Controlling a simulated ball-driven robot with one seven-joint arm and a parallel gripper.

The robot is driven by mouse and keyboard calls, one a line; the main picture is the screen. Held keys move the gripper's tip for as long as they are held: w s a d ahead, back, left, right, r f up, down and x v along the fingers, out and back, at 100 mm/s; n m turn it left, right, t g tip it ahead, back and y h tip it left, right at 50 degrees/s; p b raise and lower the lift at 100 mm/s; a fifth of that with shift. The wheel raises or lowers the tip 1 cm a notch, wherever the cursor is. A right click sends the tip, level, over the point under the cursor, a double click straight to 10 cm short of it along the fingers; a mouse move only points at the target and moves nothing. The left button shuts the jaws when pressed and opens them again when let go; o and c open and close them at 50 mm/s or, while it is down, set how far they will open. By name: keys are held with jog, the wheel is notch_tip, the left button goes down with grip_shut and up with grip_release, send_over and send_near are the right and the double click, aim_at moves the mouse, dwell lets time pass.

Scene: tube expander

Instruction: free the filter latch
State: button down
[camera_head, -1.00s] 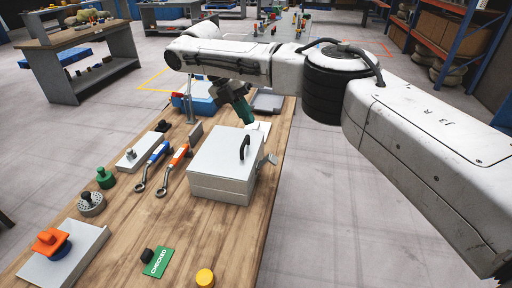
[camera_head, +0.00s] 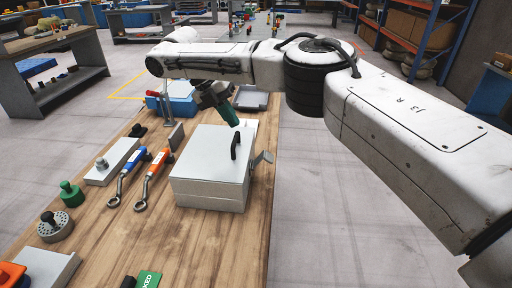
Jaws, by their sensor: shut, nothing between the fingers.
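A light grey box (camera_head: 208,182) with a lid and a black handle (camera_head: 235,145) stands on the wooden bench (camera_head: 150,235). A small metal latch-like tab (camera_head: 263,158) sticks out at an angle from the box's right side. I cannot tell for sure that it is the filter latch. My gripper (camera_head: 233,120) hangs under my arm just behind the box, near the handle in the picture. It is dark with a green end and is shut and empty. Whether it touches the box is hard to tell; it seems apart. The latch's lower part is hidden.
Left of the box lie an orange-handled wrench (camera_head: 152,176) and a blue-handled wrench (camera_head: 128,174). A grey plate (camera_head: 114,162), a green knob (camera_head: 71,193) and a perforated disc (camera_head: 55,226) are further left. A blue case (camera_head: 175,98) stands behind. Floor right of the bench is clear.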

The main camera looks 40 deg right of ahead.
jog(key=p, duration=0.1)
send_near(263, 155)
notch_tip(263, 155, down, 4)
jog(key=shift+r, duration=0.25)
jog(key=shift+s+d+f+p, duration=0.45)
jog(key=shift+s+d+f, duration=0.15)
jog(key=shift+s+d, duration=0.15)
jog(key=shift+s+d+f, duration=0.25)
jog(key=shift+s+f, duration=0.3)
jog(key=shift+r+p, duration=0.1)
jog(key=shift+p, duration=0.3)
jog(key=shift+s+d, duration=0.1)
jog(key=shift+t+y+p, duration=0.3)
jog(key=shift+t+p, duration=0.1)
jog(key=shift+p, duration=0.05)
